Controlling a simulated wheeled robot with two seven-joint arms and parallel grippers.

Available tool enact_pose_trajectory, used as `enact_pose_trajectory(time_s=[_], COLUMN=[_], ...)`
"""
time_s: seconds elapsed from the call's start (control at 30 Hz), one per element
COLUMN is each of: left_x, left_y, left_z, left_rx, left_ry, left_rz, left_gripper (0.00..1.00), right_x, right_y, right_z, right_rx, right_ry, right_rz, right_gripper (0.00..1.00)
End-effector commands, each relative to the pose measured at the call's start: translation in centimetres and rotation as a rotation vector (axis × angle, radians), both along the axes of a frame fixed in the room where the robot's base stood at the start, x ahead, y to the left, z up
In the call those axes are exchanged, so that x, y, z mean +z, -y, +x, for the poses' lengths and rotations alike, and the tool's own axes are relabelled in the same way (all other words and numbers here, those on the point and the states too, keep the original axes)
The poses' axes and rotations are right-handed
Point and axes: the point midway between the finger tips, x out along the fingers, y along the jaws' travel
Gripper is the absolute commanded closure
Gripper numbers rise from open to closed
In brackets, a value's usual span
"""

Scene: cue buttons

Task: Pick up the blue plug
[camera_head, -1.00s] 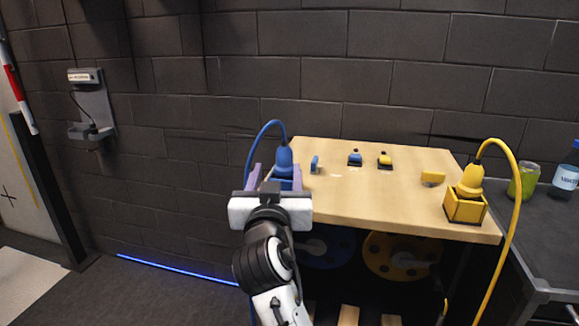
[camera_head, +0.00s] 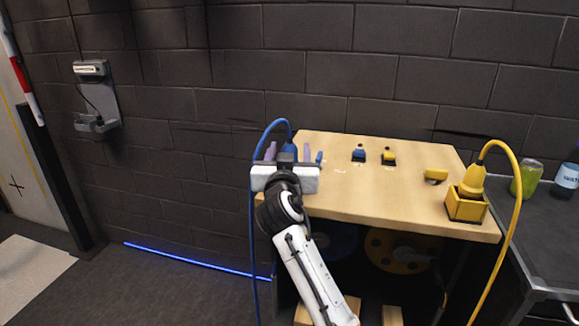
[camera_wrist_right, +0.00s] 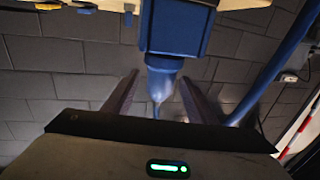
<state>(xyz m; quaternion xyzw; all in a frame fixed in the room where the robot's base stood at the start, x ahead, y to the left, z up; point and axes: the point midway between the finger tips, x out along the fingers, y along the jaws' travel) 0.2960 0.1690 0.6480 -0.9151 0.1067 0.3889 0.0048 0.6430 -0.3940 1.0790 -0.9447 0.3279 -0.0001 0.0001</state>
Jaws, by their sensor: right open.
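The blue plug (camera_wrist_right: 164,68) sits in its blue holder (camera_wrist_right: 178,26), which shows at the top of the right wrist view. In the head view my right gripper hides most of the plug. My right gripper (camera_head: 288,148) is open at the left edge of the wooden table. Its two purple fingers stand on either side of the plug in the wrist view, with gaps visible between them and the plug. A blue cable (camera_head: 254,190) arches from the plug and hangs down on the left. My left gripper is not in view.
The wooden table (camera_head: 400,200) carries a blue button (camera_head: 359,154), a yellow button (camera_head: 389,157), a yellow block (camera_head: 436,175) and a yellow plug (camera_head: 473,180) in a yellow holder (camera_head: 466,208). A green can (camera_head: 530,178) and a bottle (camera_head: 567,178) stand at right. A brick wall is behind.

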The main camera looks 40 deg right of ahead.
Motion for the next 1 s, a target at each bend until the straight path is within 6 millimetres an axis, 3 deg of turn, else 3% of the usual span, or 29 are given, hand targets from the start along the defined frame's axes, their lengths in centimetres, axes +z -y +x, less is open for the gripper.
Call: enact_pose_trajectory(time_s=[0.13, 0.43, 0.77, 0.87, 1.0], left_x=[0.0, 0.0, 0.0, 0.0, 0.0], left_y=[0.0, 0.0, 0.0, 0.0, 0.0], left_z=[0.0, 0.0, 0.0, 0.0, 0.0], left_rx=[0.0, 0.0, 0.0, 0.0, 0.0], left_ry=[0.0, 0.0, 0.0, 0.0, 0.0], left_rz=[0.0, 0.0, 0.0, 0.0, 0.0], left_gripper=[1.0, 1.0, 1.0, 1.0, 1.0], right_x=[0.0, -0.1, 0.3, 1.3, 4.2], right_y=[0.0, 0.0, 0.0, 0.0, 0.0], right_z=[0.0, 0.0, 0.0, 0.0, 0.0], right_rx=[0.0, 0.0, 0.0, 0.0, 0.0], right_ry=[0.0, -0.001, 0.002, 0.004, 0.009], right_rz=[0.0, 0.001, 0.0, 0.0, 0.002], right_gripper=[0.5, 1.0, 1.0, 1.0, 1.0])
